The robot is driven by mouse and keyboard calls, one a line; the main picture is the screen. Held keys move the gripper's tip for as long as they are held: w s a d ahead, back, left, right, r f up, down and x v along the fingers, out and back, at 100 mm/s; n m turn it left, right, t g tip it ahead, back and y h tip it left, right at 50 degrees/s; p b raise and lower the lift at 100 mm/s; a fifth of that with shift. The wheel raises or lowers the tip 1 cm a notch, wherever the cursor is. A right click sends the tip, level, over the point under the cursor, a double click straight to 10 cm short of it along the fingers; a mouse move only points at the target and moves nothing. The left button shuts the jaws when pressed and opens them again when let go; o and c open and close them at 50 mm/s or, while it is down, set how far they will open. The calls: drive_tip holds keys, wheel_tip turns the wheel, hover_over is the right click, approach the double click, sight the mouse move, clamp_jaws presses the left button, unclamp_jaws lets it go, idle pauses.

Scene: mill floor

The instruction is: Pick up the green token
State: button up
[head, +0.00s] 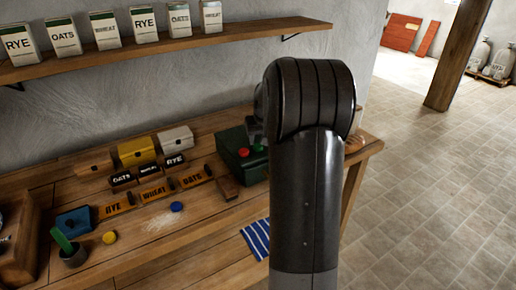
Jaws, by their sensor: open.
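The green token (258,148) is a small round piece on top of the dark green box (232,163), toward the back right of the workbench. A red token (244,152) sits just left of it on the same box. My gripper (254,132) is open, just above the box close to the green token, and mostly hidden behind my arm. I cannot tell whether a finger touches the token. A blue token (176,206) and a yellow token (109,237) lie on the bench.
Small blocks labelled rye, wheat and oats (152,190) stand in rows left of the green box. A brown block (227,188) is beside it. A shelf (150,52) hangs above.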

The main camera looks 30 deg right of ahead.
sight(258, 146)
drive_tip(key=x, duration=0.5)
drive_tip(key=shift+w+d, duration=0.2)
drive_tip(key=shift+w, duration=0.05)
drive_tip(key=shift+r, duration=0.1)
drive_tip(key=c, duration=0.7)
drive_tip(key=shift+r, duration=0.1)
